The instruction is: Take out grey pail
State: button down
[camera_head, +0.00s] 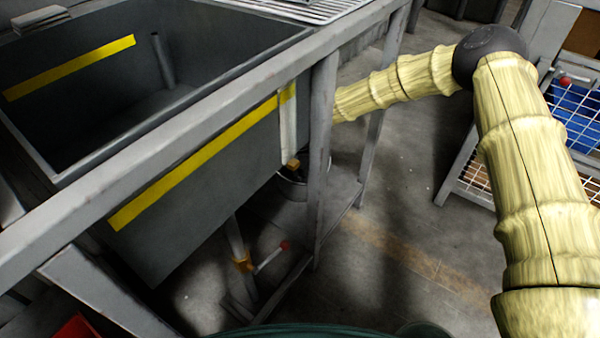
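A small part of a rounded grey container (291,188), perhaps the grey pail, shows low behind the front wall of the tank. The tank wall and a frame post hide most of it, so I cannot tell its full shape or what it rests on. My arm comes in from the right, bends at a dark joint and reaches left behind the frame post. My gripper is hidden behind the post and tank, so its fingers and any contact with the container do not show.
A dark grey tank (190,190) with yellow stripes sits in a metal frame (322,150). A pipe with a red-handled valve (285,246) hangs below it. A wire cage (580,135) with a blue thing inside stands right. Concrete floor (400,230) is open between them.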

dwell(0.4)
jog(key=shift+r+p, duration=0.45)
jog(key=shift+r, duration=0.15)
notch_tip(320, 180, up, 2)
jog(key=shift+r+p, duration=0.2)
jog(key=shift+p, duration=0.55)
jog(key=s+d+p, duration=0.5)
jog(key=s+d, duration=0.5)
jog(key=d, duration=0.4)
jog(key=shift+s+d+p, duration=0.3)
jog(key=shift+d, duration=0.1)
